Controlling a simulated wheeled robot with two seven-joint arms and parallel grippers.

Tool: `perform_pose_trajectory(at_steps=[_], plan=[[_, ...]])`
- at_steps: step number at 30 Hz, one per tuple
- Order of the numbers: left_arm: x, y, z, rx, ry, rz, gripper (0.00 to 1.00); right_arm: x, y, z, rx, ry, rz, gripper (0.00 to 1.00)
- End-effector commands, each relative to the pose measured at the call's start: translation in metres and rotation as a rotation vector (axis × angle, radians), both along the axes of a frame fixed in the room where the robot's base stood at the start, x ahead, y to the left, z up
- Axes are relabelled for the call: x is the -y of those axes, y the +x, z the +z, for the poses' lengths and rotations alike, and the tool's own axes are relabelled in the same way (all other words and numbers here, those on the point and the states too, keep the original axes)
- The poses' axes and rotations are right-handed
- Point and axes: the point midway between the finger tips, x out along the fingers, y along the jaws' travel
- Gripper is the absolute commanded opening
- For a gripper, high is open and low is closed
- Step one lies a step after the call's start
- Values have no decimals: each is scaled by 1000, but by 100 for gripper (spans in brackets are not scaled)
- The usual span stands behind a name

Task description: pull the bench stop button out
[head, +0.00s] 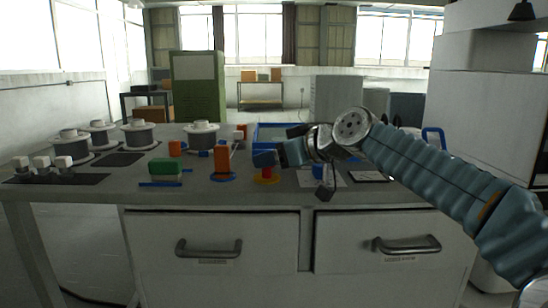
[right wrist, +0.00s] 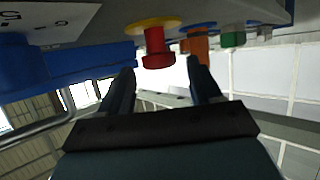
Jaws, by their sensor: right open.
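The bench stop button is red on a yellow base (head: 266,180) and sits on the bench top. Whether the button is pressed in or out cannot be told. My left gripper is not in view.
An orange block on a blue base (head: 223,162) and a green block (head: 165,168) stand left of the button. A blue tray (head: 270,130) is behind. White spools (head: 139,136) stand at the left. Two drawers with handles (head: 208,249) are below the bench top.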

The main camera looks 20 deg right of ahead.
Motion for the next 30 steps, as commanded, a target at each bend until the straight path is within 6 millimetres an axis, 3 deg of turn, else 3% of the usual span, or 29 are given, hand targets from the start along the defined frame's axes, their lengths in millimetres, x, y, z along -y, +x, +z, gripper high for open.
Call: perform_pose_trajectory(at_steps=[15, 21, 30], plan=[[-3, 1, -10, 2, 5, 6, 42, 50, -90, 43, 5, 1, -3, 64], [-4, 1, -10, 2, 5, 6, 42, 59, -106, 50, 3, 1, -2, 64], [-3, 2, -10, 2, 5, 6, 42, 59, -107, 51, 2, 1, -1, 64]])
